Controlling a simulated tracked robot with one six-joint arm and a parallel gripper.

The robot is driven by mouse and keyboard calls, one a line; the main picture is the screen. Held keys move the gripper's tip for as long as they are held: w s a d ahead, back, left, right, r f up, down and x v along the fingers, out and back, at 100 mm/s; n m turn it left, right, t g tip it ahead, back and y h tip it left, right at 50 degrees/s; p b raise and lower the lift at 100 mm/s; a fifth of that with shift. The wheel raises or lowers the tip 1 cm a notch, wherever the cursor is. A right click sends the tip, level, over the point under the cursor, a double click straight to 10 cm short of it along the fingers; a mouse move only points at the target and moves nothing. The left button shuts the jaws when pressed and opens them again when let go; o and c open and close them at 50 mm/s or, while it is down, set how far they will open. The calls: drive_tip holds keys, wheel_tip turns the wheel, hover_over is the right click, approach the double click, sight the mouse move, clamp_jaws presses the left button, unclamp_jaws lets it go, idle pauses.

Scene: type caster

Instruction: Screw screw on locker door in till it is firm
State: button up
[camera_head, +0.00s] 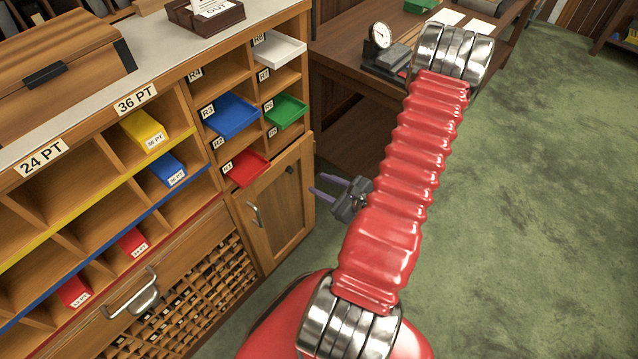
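The wooden locker door (284,218) is closed at the lower right of the cabinet, with a metal handle (254,214) on its left side. A small dark fitting (290,169) shows near the door's upper right; it is too small to tell whether it is the screw. My gripper (317,184) is to the right of the door, beside the cabinet's edge. Its two purple-grey fingers point left and stand apart, with nothing seen between them. The gripper's body is partly hidden behind my red arm.
Above the door are compartments with a red tray (245,168), a blue tray (230,115), a green tray (286,111) and a white tray (278,48). A wooden desk (345,75) with a clock (381,35) stands behind. Green floor (540,200) is clear on the right.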

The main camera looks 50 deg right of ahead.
sight(292, 172)
idle(0.4)
drive_tip(key=m, duration=3.6)
drive_tip(key=shift+s+f, duration=0.15)
drive_tip(key=shift+f, duration=0.05)
drive_tip(key=shift+x, duration=6.9)
